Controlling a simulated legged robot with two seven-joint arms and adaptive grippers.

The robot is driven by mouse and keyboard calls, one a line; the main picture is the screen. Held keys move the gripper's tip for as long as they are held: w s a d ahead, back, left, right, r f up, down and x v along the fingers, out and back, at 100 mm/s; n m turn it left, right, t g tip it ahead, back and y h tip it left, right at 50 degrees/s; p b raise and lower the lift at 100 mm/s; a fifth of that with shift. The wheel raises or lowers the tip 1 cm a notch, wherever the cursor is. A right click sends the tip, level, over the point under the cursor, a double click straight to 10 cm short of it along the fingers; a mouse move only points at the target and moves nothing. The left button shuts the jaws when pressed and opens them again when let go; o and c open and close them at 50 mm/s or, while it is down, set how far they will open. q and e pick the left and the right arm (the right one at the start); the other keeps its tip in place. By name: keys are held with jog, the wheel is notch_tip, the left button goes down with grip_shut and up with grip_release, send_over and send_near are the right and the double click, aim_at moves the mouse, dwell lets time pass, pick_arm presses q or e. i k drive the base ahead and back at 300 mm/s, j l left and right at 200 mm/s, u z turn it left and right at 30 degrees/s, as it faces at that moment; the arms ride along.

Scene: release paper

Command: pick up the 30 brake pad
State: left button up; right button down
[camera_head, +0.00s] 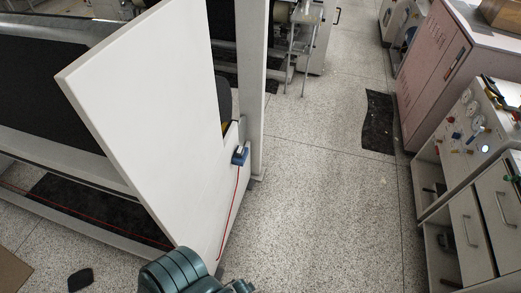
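I cannot make out anything clearly recognisable as the 30 brake pad. A small dark flat piece (80,279) lies on the speckled floor at the lower left; I cannot tell what it is. Neither of my gripper's fingers shows in the head view. A dark teal rounded part at the bottom centre looks like a link of my own arm.
A large white machine panel (150,110) stands at the left, with a blue box (240,155) and red cable on its frame. A grey cabinet (470,215) with gauges and drawers stands right. A black mat (378,122) lies in the otherwise clear aisle.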

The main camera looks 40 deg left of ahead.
aim_at(240, 151)
jog(key=i+l+u, duration=0.1)
jog(key=i+u, duration=0.25)
jog(key=i, duration=0.15)
jog(key=i+l+u, duration=0.35)
jog(key=i, duration=0.15)
jog(key=j, duration=0.1)
